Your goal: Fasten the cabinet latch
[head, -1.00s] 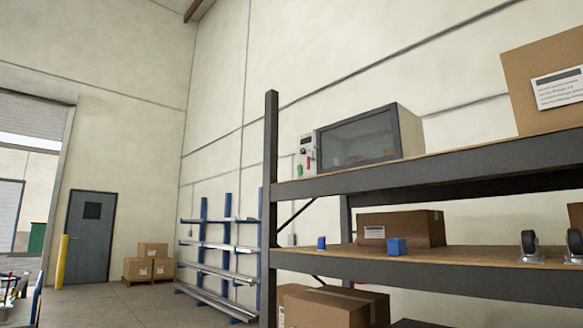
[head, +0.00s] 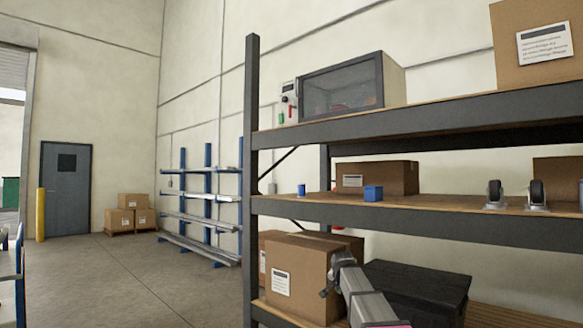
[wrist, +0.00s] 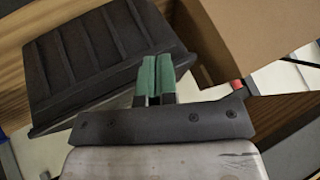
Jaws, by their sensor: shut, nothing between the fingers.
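A beige cabinet (head: 395,78) with a dark-framed glass door (head: 340,87) stands on the top shelf in the head view. The door looks shut. A pale panel (head: 288,102) with a small red handle (head: 291,112) and a green part (head: 281,118) is at its left edge; which part is the latch I cannot tell. My gripper (head: 326,291) is far below the cabinet, in front of the lower shelf. In the wrist view its green fingertips (wrist: 155,75) are together, with nothing held. The cabinet is not in the wrist view.
A black lidded case (head: 415,285) and a cardboard box (head: 305,275) are close to my arm on the lower shelf. The dark shelf beam (head: 420,118) runs below the cabinet. Floor (head: 120,275) at left is clear.

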